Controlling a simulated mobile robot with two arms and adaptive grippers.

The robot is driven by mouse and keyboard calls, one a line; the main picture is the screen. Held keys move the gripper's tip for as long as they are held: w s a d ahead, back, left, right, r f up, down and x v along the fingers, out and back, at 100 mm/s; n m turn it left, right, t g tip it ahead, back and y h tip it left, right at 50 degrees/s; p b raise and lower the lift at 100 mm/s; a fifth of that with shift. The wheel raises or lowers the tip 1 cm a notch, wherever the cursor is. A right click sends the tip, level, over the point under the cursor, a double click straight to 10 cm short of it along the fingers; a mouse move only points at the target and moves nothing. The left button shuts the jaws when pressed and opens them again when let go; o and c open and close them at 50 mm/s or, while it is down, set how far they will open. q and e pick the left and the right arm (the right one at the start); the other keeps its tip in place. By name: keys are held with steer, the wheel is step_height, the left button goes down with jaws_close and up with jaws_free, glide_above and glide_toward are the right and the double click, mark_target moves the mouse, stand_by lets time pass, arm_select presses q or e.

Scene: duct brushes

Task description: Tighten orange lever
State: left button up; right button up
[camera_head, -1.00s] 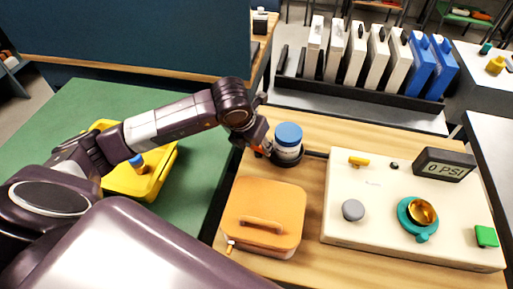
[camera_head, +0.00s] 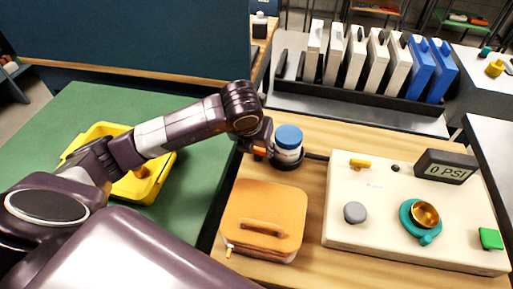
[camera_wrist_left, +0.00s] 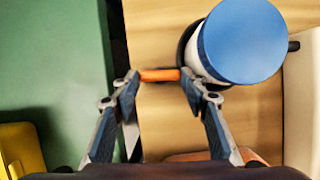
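The orange lever (camera_head: 260,151) shows as a small bit beside the base of a white jar with a blue lid (camera_head: 288,138), on the wooden table. In the left wrist view the orange lever (camera_wrist_left: 160,75) lies crosswise between my fingertips, left of the blue lid (camera_wrist_left: 243,40). My left gripper (camera_wrist_left: 160,78) is open, with one fingertip near each end of the lever; whether they touch it is unclear. In the head view the left gripper (camera_head: 258,146) is at the jar's left side, its fingers mostly hidden. My right gripper is out of view.
An orange case (camera_head: 264,205) stands in front of the jar. A cream panel (camera_head: 375,225) with a gauge reading 0 PSI (camera_head: 445,168) is at the right. A yellow tray (camera_head: 148,188) lies on the green surface at left. A rack of white and blue boxes (camera_head: 370,92) stands behind.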

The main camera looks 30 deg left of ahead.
arm_select(q)
steer(key=o, duration=0.4)
steer(key=shift+w+a+f, duration=0.1)
steer(key=shift+w+f, duration=0.05)
steer(key=shift+w, duration=0.3)
steer(key=shift+v, duration=4.05)
